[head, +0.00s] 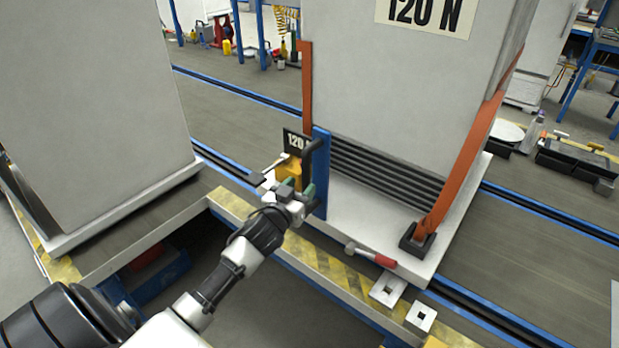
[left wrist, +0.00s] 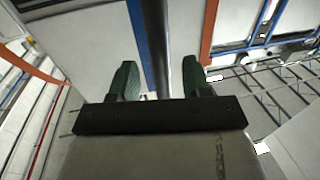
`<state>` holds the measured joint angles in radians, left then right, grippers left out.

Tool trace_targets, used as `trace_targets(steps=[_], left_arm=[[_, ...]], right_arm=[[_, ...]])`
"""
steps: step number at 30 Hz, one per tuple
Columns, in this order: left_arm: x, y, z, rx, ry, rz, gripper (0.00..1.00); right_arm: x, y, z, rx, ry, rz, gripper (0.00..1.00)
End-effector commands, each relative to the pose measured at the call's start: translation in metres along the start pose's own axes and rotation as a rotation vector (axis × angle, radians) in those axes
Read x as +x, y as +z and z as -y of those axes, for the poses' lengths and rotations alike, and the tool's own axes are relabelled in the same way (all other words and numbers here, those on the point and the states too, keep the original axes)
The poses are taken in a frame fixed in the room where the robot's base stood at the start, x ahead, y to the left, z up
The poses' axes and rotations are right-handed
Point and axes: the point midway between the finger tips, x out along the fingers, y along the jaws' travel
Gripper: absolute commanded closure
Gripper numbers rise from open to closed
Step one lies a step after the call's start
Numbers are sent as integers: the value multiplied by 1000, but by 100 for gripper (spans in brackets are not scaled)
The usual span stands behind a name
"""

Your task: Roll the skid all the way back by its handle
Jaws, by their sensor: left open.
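The skid (head: 345,215) is a white platform on the rails, carrying a tall grey block (head: 400,80) labelled "120 N". A blue upright plate (head: 321,175) stands at its left side, with a black handle (head: 313,146) on it. My left gripper (head: 297,192) is open beside the blue plate, just below the handle's visible top. In the left wrist view its green fingertips (left wrist: 158,80) stand apart on either side of a dark bar (left wrist: 155,35), which looks like the handle. Contact cannot be told. My right gripper is not in view.
Another large grey block (head: 95,110) stands on a platform at the left. A yellow item (head: 288,172) and a small black "120" sign are by the gripper. A red-handled tool (head: 371,255) lies at the skid's front edge. Square metal blocks (head: 388,290) sit on the striped edge.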

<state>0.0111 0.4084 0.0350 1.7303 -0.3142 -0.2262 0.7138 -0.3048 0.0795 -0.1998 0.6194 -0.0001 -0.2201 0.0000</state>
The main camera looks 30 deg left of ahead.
Motion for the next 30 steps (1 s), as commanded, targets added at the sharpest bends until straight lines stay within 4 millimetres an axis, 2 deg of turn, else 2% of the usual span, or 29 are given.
trace_targets(steps=[3, 9, 21, 23, 30], left_arm=[[22, 0, 0, -1, 0, -1, 52], [46, 1, 0, 0, 0, 0, 52], [54, 1, 0, 0, 0, 1, 52], [54, 1, 0, 0, 0, 1, 58], [54, 1, 0, 0, 0, 1, 94]], right_arm=[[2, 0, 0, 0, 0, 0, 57], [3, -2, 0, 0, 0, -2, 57], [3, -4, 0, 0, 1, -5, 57], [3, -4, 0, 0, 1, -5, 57], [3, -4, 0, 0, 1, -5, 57]])
